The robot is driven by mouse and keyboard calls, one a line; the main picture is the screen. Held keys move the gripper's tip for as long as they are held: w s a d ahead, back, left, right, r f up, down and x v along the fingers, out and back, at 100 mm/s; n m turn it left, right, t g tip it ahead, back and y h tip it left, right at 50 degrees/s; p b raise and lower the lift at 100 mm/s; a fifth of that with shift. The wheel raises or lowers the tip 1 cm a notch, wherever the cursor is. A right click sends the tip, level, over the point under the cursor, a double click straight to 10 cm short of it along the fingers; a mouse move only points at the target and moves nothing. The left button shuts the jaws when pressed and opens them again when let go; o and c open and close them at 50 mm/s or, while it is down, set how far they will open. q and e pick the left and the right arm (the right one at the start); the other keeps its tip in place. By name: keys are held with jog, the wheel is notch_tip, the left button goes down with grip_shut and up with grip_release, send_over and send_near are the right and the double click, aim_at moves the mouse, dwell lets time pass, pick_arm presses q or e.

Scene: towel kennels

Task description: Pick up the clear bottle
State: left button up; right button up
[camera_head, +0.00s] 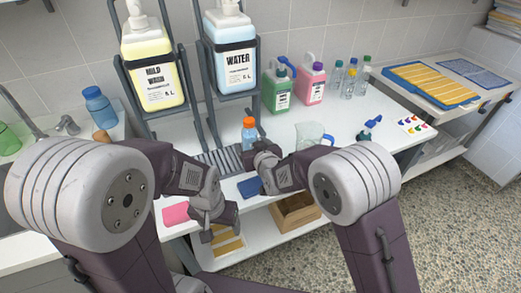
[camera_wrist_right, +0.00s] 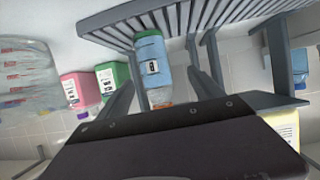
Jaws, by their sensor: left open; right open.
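A clear, bluish bottle with an orange cap (camera_head: 249,136) stands upright by the grey slatted rack. In the right wrist view this labelled bottle (camera_wrist_right: 152,62) appears upside down, straight ahead. Several small clear bottles (camera_head: 350,82) with coloured caps stand at the back right; I cannot tell which bottle the task means. My right gripper (camera_head: 264,155) is open, just in front of the orange-capped bottle, and hides its base in the head view. My left gripper (camera_head: 212,234) is open, low at the table's front edge. Neither holds anything.
Green (camera_head: 277,92) and pink (camera_head: 310,84) jugs and a clear pitcher (camera_head: 313,132) stand to the right. A wooden box (camera_head: 297,216) sits on the lower shelf.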

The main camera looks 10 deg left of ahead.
aim_at(250, 142)
jog(key=shift+w, duration=0.2)
jog(key=x, duration=0.4)
jog(key=shift+d, duration=0.1)
jog(key=x, duration=0.5)
jog(key=shift+w+d+f, duration=0.2)
jog(key=shift+s, duration=0.1)
jog(key=shift+c, duration=0.6)
grip_shut()
